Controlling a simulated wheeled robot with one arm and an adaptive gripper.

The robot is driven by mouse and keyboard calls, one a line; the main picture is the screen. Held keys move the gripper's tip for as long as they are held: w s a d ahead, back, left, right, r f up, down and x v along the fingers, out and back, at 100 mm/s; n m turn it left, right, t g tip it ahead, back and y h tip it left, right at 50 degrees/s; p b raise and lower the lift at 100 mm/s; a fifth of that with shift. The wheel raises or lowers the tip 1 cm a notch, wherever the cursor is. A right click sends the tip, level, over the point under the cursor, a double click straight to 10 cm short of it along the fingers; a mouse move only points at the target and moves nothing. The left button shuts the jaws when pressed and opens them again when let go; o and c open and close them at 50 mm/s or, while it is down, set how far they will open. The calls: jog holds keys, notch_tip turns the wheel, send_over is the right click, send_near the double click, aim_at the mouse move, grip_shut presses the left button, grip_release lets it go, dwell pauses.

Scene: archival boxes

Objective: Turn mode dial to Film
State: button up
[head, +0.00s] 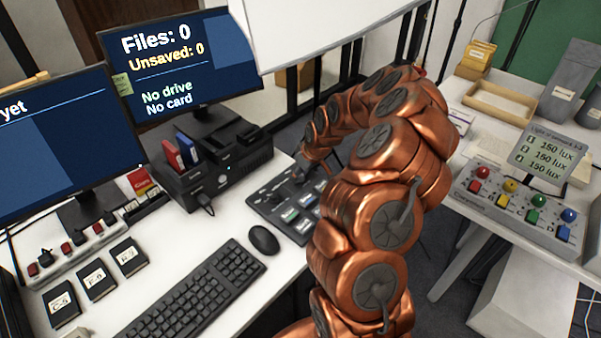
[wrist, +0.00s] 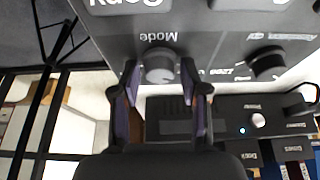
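The mode dial (wrist: 159,62) is a round grey knob on a dark control panel (wrist: 205,45), with the word "Mode" printed beside it upside down in the wrist view. My gripper (wrist: 158,78) is open, with one finger on each side of the dial and a visible gap on both sides. I cannot tell how deep the fingertips reach around it. The dial's pointer and the Film label cannot be made out. In the head view the panel (head: 262,201) lies on the white desk, and my gripper (head: 301,168) is over its far end, small and partly hidden by my arm.
Another black knob (wrist: 267,63) sits beside the dial on the panel. A black dock (head: 225,160) with red and blue drives stands left of the panel. A mouse (head: 263,240) and keyboard (head: 195,292) lie nearer. A light-control box (head: 520,205) is on the right table.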

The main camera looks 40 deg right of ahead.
grip_shut()
